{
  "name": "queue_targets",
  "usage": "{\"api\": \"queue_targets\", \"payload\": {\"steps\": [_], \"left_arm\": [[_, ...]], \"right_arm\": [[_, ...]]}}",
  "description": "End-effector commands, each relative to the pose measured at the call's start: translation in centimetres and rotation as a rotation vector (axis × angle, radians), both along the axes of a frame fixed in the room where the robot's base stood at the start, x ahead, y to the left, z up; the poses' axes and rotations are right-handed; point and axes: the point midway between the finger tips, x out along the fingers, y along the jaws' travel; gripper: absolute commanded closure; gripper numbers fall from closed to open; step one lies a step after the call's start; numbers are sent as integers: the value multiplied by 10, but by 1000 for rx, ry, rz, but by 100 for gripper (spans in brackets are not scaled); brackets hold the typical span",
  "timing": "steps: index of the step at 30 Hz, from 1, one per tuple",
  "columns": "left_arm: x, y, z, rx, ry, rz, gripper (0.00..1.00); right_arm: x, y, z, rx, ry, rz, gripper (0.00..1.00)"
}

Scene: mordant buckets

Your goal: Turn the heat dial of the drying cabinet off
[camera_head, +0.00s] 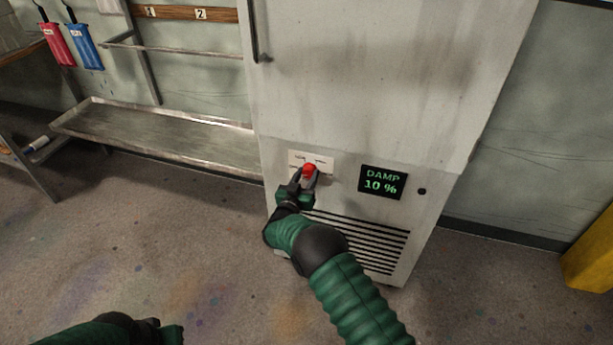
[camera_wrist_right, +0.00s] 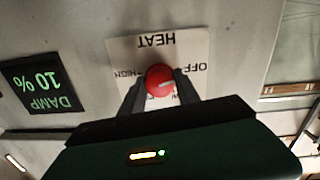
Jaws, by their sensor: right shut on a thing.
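The drying cabinet (camera_head: 345,90) stands in front of me. Its red heat dial (camera_head: 310,169) sits on a white label plate (camera_head: 325,163) low on the front. In the wrist view the dial (camera_wrist_right: 160,80) is between my right fingertips, below an upside-down HEAT; OFF is on its right and HIGH on its left. A short pale mark on the dial lies right of its middle; its exact setting is hard to tell. My right gripper (camera_head: 305,179) is shut on the dial. My left gripper (camera_head: 168,331) is at the bottom left, away from the cabinet, its jaws unclear.
A display (camera_head: 383,182) reading DAMP 10 % is right of the dial, above vent slots (camera_head: 370,240). A metal rack shelf (camera_head: 160,137) stands left of the cabinet. A yellow object (camera_head: 590,255) is at the right edge. The floor at left is clear.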

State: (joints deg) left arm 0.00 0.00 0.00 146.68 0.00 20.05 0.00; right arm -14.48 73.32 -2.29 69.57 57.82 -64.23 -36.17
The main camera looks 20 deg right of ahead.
Motion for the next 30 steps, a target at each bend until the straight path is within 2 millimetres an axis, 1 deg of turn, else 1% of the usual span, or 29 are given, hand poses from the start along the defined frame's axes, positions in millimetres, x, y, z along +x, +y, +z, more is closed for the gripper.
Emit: {"api": "queue_targets", "payload": {"steps": [2, 3, 6, 7, 16, 19, 23, 30], "left_arm": [[0, 0, 0, 0, 0, 0, 100], [0, 0, 0, 0, 0, 0, 100], [0, 0, 0, 0, 0, 0, 100], [0, 0, 0, 0, 0, 0, 100], [0, 0, 1, 0, 0, 0, 100], [0, 0, 5, 0, 0, 0, 100], [0, 0, 15, 0, 0, 0, 100], [0, 0, 31, 0, 0, 0, 100]], "right_arm": [[0, 0, -2, 1, 4, 1, 100], [0, 0, -2, 0, 4, 1, 57], [0, 0, -1, 0, 2, 1, 44], [0, 0, -1, 0, 2, 1, 41], [-1, 1, 1, 1, -1, 1, 41], [-9, 8, 3, 0, 0, 2, 41], [-33, 25, 5, -1, 2, 4, 41], [-90, 68, 6, -1, 2, 5, 41]]}}
